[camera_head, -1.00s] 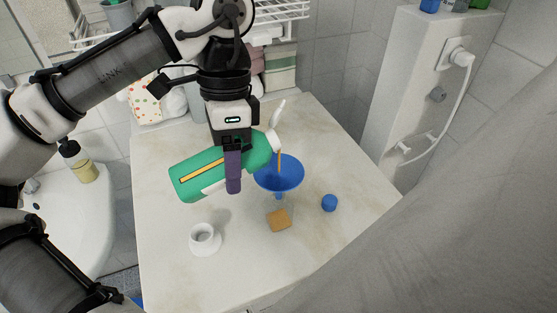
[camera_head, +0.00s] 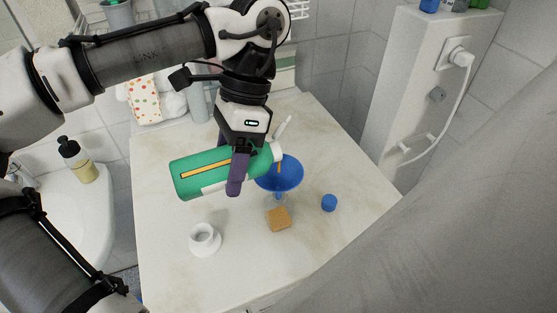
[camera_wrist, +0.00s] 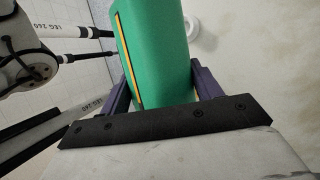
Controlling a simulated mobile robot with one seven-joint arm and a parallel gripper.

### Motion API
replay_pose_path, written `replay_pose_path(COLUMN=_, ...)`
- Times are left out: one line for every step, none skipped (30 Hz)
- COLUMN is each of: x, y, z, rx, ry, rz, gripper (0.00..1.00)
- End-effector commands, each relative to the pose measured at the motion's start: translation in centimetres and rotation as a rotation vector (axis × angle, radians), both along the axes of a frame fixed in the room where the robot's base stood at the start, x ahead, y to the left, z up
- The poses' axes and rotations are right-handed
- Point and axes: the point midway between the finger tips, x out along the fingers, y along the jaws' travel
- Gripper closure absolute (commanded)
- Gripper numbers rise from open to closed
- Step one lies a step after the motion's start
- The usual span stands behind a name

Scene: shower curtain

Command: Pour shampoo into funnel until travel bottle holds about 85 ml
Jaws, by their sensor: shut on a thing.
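My gripper (camera_head: 233,172) is shut around the middle of the green shampoo bottle (camera_head: 203,174), which lies nearly on its side above the counter. The bottle also fills the upper middle of the wrist view (camera_wrist: 155,45), between the purple fingers. A short amber streak shows between neck and funnel. The funnel's spout points down into the small clear travel bottle (camera_head: 278,219), which has amber liquid in its lower part. The exact level cannot be read.
A blue cap (camera_head: 329,203) lies right of the travel bottle. A white cup-like holder (camera_head: 204,239) stands at the front left of the counter (camera_head: 330,245). A grey curtain (camera_head: 470,220) hangs at the right. A soap dispenser (camera_head: 80,165) stands by the sink.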

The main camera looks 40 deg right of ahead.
Motion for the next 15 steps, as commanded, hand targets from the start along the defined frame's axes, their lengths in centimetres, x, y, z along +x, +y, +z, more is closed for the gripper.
replay_pose_path(x=0.0, y=0.0, z=0.01, rx=-0.001, ry=0.0, rz=0.0, gripper=0.91)
replay_pose_path(x=0.0, y=0.0, z=0.01, rx=-0.001, ry=0.0, rz=0.0, gripper=0.91)
replay_pose_path(x=0.0, y=0.0, z=0.01, rx=-0.001, ry=0.0, rz=0.0, gripper=0.91)
replay_pose_path(x=0.0, y=0.0, z=0.01, rx=-0.001, ry=0.0, rz=0.0, gripper=0.91)
replay_pose_path(x=0.0, y=0.0, z=0.01, rx=-0.001, ry=0.0, rz=0.0, gripper=0.91)
replay_pose_path(x=0.01, y=0.01, z=0.02, rx=-0.001, ry=0.0, rz=0.0, gripper=0.91)
replay_pose_path(x=0.0, y=0.0, z=0.01, rx=-0.001, ry=0.0, rz=0.0, gripper=0.91)
replay_pose_path(x=0.0, y=0.0, z=0.01, rx=-0.001, ry=0.0, rz=0.0, gripper=0.91)
replay_pose_path(x=0.01, y=0.01, z=0.02, rx=-0.001, ry=0.0, rz=0.0, gripper=0.91)
replay_pose_path(x=0.01, y=0.01, z=0.02, rx=-0.001, ry=0.0, rz=0.0, gripper=0.91)
replay_pose_path(x=0.01, y=0.01, z=0.02, rx=-0.001, ry=0.0, rz=0.0, gripper=0.91)
replay_pose_path(x=0.0, y=0.0, z=0.05, rx=0.003, ry=-0.001, rz=0.0, gripper=0.91)
replay_pose_path(x=0.01, y=-0.01, z=0.11, rx=0.009, ry=-0.003, rz=0.0, gripper=0.91)
replay_pose_path(x=0.02, y=-0.02, z=0.21, rx=0.02, ry=-0.008, rz=0.001, gripper=0.91)
replay_pose_path(x=0.02, y=-0.05, z=0.35, rx=0.036, ry=-0.013, rz=0.002, gripper=0.91)
